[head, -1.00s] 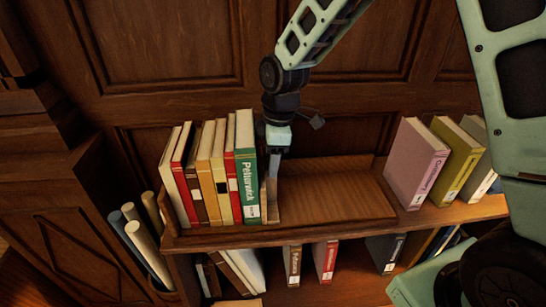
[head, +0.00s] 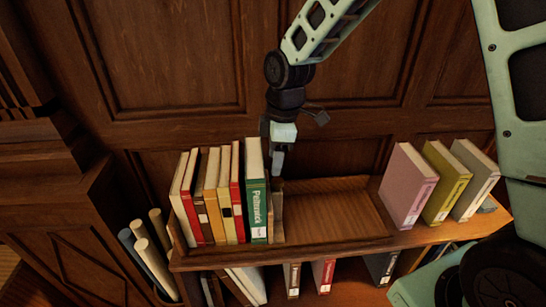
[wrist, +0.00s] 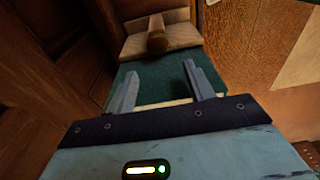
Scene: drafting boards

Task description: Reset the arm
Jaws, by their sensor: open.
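My gripper (head: 277,160) hangs down just right of the row of books, near a wooden bookend (head: 277,212) that stands against the end of the row. In the wrist view my gripper (wrist: 160,82) is open, its two fingers apart with nothing between them. In the head view the green book (head: 256,208) stands upright at the right end of the row.
The wooden tray (head: 335,213) has bare room right of the bookend. Pink (head: 405,188), olive (head: 443,184) and grey (head: 474,184) books lean at right. More books stand on the shelf below. Rolled papers (head: 150,255) stand at lower left. Wood panelling is close behind my arm.

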